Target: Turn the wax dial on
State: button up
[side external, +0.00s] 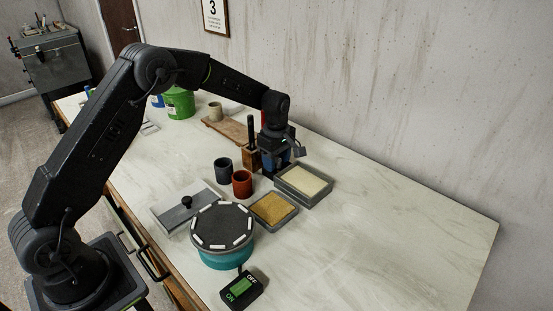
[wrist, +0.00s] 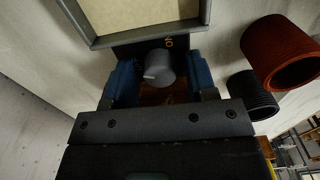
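The wax dial is a grey round knob (wrist: 159,68) with a pale pointer mark. In the side view my gripper (side external: 278,158) points down at the back edge of the tray (side external: 318,199). The knob is hidden there behind the gripper and tray.
A wooden tool block (side external: 250,158) stands close left of the gripper. A grey cup (side external: 223,171) and a red cup (side external: 242,184) are near it. A yellow-filled tray (side external: 273,209), a turntable (side external: 222,228) and an ON/OFF switch (side external: 241,290) lie in front. The right of the table is clear.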

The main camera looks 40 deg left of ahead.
jog(key=c, duration=0.8)
jog(key=shift+o, duration=0.2)
jog(key=shift+m, duration=2.3)
jog(key=o, duration=0.9)
